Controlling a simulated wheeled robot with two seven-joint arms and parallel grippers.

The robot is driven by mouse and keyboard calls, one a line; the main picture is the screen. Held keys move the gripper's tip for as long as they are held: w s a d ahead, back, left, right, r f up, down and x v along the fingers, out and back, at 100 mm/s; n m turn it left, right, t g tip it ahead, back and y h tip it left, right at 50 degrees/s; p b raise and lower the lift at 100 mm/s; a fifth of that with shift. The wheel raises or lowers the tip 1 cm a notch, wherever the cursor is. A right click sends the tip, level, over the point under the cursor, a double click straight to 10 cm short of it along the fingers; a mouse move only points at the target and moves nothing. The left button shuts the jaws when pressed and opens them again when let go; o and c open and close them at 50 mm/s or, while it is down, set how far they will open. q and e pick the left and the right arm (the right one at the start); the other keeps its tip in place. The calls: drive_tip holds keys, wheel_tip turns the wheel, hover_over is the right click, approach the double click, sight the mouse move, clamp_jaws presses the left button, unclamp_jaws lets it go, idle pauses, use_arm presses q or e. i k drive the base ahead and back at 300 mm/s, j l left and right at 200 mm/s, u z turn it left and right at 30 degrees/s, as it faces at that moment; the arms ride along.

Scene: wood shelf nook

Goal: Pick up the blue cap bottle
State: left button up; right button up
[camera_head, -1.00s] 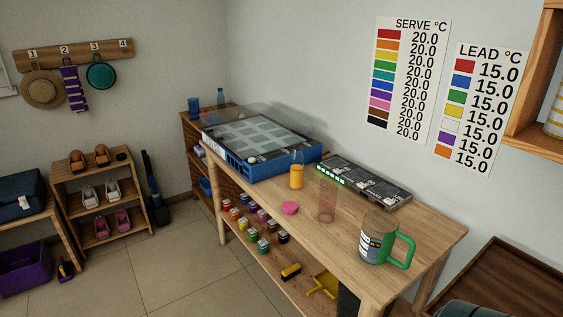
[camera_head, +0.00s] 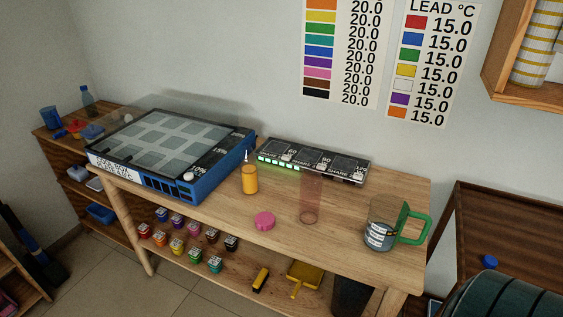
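A small blue cap-like top (camera_head: 489,262) shows at the lower right, beside the dark wooden unit; whether a bottle is under it I cannot tell. A translucent bluish bottle (camera_head: 87,99) stands on the low wooden cabinet at the far left; its cap colour is too small to be sure of. An orange-filled bottle (camera_head: 250,178) with a narrow pale tip stands upright on the workbench (camera_head: 345,232). Neither of my grippers is in view.
The bench also holds a blue-sided machine (camera_head: 209,179), a black lit panel (camera_head: 314,161), a pink puck (camera_head: 264,222), a clear pinkish tumbler (camera_head: 311,198) and a green-handled jug (camera_head: 381,228). Several paint jars (camera_head: 178,245) sit on its lower shelf. A dark green rounded object (camera_head: 515,297) fills the bottom right.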

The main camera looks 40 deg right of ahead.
sight(248, 160)
drive_tip(key=i+j+z, duration=0.45)
drive_tip(key=j+z, duration=0.15)
drive_tip(key=i+j+z, duration=0.1)
drive_tip(key=j+z, duration=0.2)
drive_tip(key=j, duration=0.2)
